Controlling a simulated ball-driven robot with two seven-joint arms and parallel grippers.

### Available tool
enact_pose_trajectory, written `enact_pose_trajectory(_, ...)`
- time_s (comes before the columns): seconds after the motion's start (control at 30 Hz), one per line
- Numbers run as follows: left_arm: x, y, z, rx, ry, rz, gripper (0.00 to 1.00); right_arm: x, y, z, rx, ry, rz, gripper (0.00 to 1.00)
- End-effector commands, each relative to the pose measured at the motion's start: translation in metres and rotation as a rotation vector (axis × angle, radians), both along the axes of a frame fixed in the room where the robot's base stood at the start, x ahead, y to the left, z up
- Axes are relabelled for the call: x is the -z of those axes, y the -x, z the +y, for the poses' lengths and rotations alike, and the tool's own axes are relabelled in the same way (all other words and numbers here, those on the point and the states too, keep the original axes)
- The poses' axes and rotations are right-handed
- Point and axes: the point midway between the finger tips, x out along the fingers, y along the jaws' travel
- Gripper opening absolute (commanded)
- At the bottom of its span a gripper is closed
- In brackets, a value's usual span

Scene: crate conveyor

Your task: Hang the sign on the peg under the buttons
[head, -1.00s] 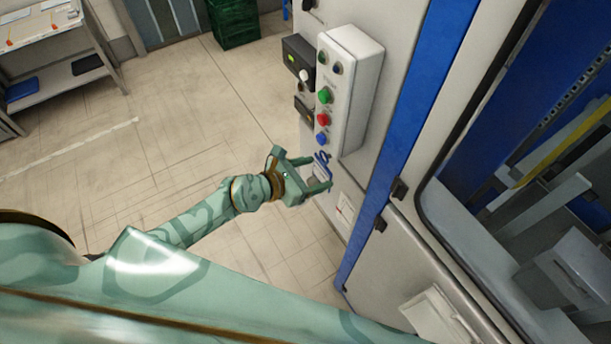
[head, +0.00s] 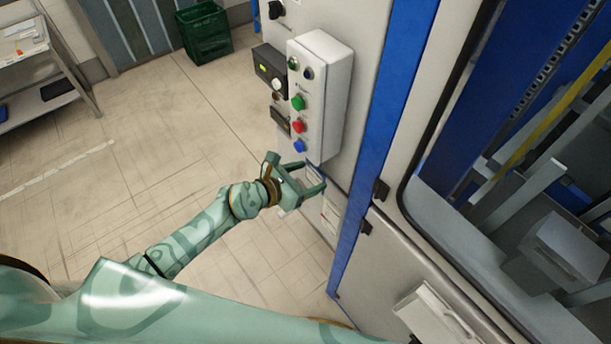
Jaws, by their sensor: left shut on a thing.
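My left gripper (head: 314,175) is at the cabinet front, just below the button box, and is shut on the sign (head: 311,177). The sign is a small pale plate with a blue edge, mostly hidden by the fingers. The button box (head: 331,85) is light grey, with a green button (head: 297,102), a red button (head: 298,126) and a blue button (head: 299,146) in a column. The gripper is a little below the blue button. I cannot make out the peg; the gripper and sign cover that area. My right gripper is out of view.
A dark box with a lit display (head: 268,70) is mounted left of the button box. A blue post (head: 385,110) and a cabinet window are to the right. A green crate (head: 204,35) and a shelf stand far back. The floor on the left is clear.

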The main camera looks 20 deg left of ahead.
Motion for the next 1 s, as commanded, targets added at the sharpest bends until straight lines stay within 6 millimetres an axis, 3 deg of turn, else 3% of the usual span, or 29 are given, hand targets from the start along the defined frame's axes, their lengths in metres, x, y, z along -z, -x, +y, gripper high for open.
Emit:
enact_pose_trajectory(0.3, 0.000, 0.000, 0.000, 0.000, 0.000, 0.000, 0.44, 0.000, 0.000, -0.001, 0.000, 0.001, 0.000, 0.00)
enact_pose_trajectory(0.33, 0.000, 0.000, 0.000, 0.000, 0.000, 0.000, 0.72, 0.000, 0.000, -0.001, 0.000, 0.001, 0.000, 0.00)
enact_pose_trajectory(0.4, 0.000, 0.000, 0.000, 0.000, 0.000, 0.000, 0.91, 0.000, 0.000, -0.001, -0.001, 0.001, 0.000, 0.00)
enact_pose_trajectory(0.77, -0.002, 0.004, 0.003, -0.001, -0.002, 0.000, 0.92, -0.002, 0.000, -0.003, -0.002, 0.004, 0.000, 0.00)
enact_pose_trajectory(1.0, -0.020, 0.040, 0.030, 0.001, -0.004, 0.002, 0.92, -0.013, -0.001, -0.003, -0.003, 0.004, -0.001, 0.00)
